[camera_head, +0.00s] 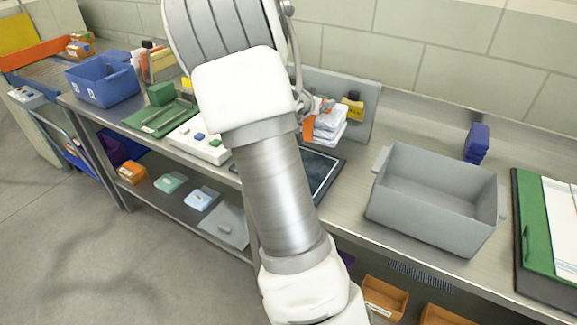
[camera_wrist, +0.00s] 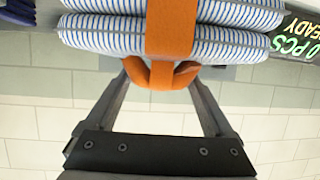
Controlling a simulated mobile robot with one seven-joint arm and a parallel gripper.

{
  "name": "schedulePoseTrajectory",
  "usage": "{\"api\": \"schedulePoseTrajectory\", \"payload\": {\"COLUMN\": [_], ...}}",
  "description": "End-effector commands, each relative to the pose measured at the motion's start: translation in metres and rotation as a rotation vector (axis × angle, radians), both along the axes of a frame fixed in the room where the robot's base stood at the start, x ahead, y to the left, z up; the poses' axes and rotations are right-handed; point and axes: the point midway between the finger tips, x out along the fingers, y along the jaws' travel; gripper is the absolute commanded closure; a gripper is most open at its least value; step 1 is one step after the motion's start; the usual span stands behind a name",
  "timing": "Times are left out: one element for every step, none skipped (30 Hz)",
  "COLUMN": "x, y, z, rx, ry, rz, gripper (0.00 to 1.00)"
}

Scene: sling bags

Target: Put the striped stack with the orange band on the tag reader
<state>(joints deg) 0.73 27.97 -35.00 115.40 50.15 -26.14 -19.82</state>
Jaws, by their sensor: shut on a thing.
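The striped stack (camera_wrist: 100,35) is folded white cloth with blue stripes and an orange band (camera_wrist: 170,30) around its middle. My gripper (camera_wrist: 160,76) is shut on the orange loop at the band's near side. In the head view the stack (camera_head: 330,122) shows just right of my arm, beyond a dark flat panel on the bench, which looks like the tag reader (camera_head: 322,172). My arm hides part of the panel and most of the gripper. Lit text reading "0 PCS READY" (camera_wrist: 300,35) shows beside the stack in the wrist view. I cannot tell if the stack touches anything below.
A grey bin (camera_head: 435,200) stands right of the panel, with a blue stack (camera_head: 477,142) behind it. A green board (camera_head: 540,235) lies at far right. A white tray (camera_head: 200,140) and a blue bin (camera_head: 102,80) are to the left. A yellow-labelled item (camera_head: 352,106) is behind the stack.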

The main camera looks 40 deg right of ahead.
Motion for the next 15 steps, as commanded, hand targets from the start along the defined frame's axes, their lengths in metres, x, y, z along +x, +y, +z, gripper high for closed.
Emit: {"api": "schedulePoseTrajectory", "payload": {"x": [-0.006, -0.009, -0.013, -0.015, -0.017, -0.018, -0.018, -0.017, -0.015, -0.012, -0.01, -0.006, -0.004, -0.001, 0.003], "y": [-0.01, -0.015, -0.02, -0.023, -0.025, -0.026, -0.026, -0.024, -0.019, -0.014, -0.009, 0.0, 0.006, 0.012, 0.021], "z": [0.003, 0.004, 0.006, 0.007, 0.007, 0.007, 0.007, 0.005, 0.002, -0.001, -0.005, -0.01, -0.015, -0.019, -0.024], "rx": [-0.003, -0.003, -0.003, -0.002, -0.002, -0.002, -0.002, -0.001, 0.0, -0.001, -0.001, 0.0, -0.001, -0.001, -0.001], "ry": [-0.002, -0.002, -0.001, -0.001, -0.001, -0.001, -0.001, -0.001, 0.001, 0.001, 0.001, 0.004, 0.003, 0.003, 0.002], "rz": [-0.03, -0.047, -0.063, -0.071, -0.079, -0.087, -0.09, -0.091, -0.092, -0.09, -0.09, -0.089, -0.089, -0.089, -0.089], "gripper": [1.0, 1.0, 1.0, 1.0, 1.0, 1.0, 1.0, 1.0, 1.0, 1.0, 1.0, 1.0, 1.0, 1.0, 1.0]}}
